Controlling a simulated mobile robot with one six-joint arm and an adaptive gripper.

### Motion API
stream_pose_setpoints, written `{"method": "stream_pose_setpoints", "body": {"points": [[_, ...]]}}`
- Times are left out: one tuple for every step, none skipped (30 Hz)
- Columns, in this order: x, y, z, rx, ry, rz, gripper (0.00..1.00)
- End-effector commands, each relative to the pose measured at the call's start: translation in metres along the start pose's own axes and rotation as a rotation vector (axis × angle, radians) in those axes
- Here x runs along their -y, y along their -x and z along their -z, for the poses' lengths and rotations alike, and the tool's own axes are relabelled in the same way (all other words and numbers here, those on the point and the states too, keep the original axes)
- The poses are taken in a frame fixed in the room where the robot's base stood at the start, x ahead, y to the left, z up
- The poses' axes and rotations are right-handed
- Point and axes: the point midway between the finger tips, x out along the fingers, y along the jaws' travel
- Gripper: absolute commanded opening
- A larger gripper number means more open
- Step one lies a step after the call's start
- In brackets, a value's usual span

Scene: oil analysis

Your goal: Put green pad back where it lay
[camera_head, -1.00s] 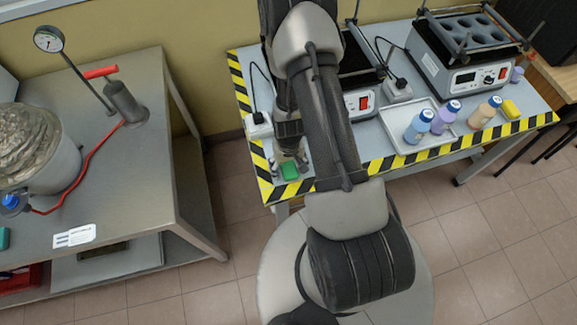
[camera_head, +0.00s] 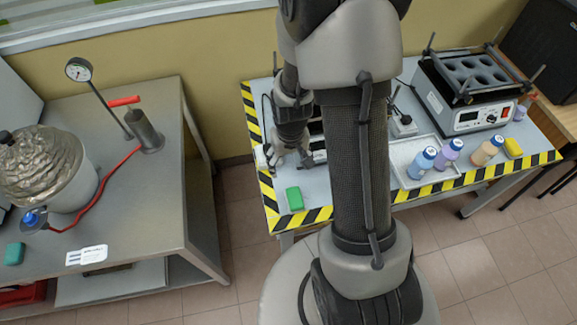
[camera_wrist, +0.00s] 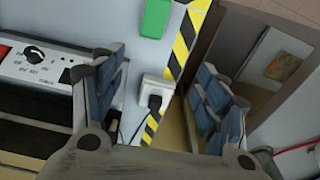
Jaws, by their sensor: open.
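The green pad (camera_head: 294,199) lies flat on the grey table top (camera_head: 320,181), near its front left corner beside the yellow-black striped border. In the wrist view the green pad (camera_wrist: 156,18) lies at the top, beyond the fingertips. My gripper (camera_head: 292,160) is above the table's left side, behind the pad and apart from it. In the wrist view my gripper (camera_wrist: 160,82) is open, its blue-padded fingers wide apart with nothing between them.
A white socket box (camera_wrist: 157,92) with a black plug sits between the fingers below. A heater with a dial (camera_wrist: 34,55) stands close to one finger. A teal pad (camera_head: 14,253) lies on the left bench.

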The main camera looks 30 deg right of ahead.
Motion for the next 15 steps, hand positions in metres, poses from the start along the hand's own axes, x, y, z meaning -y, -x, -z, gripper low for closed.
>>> {"method": "stream_pose_setpoints", "body": {"points": [[0.007, 0.032, 0.005, -0.036, 0.019, 0.001, 0.68], [0.011, 0.048, 0.004, -0.048, 0.027, 0.002, 0.68], [0.015, 0.069, 0.002, -0.065, 0.039, 0.003, 0.68], [0.019, 0.084, 0.000, -0.077, 0.048, 0.004, 0.68], [0.022, 0.099, -0.002, -0.091, 0.057, 0.005, 0.68], [0.027, 0.118, -0.007, -0.108, 0.069, 0.007, 0.68], [0.030, 0.131, -0.011, -0.120, 0.078, 0.009, 0.68], [0.033, 0.145, -0.016, -0.134, 0.086, 0.010, 0.68], [0.036, 0.162, -0.023, -0.151, 0.098, 0.012, 0.68], [0.039, 0.174, -0.029, -0.164, 0.107, 0.014, 0.68], [0.042, 0.186, -0.035, -0.176, 0.115, 0.016, 0.68], [0.044, 0.201, -0.045, -0.193, 0.127, 0.019, 0.68], [0.047, 0.211, -0.052, -0.206, 0.136, 0.022, 0.68], [0.048, 0.221, -0.060, -0.219, 0.144, 0.024, 0.68], [0.050, 0.234, -0.071, -0.235, 0.155, 0.028, 0.68]]}}
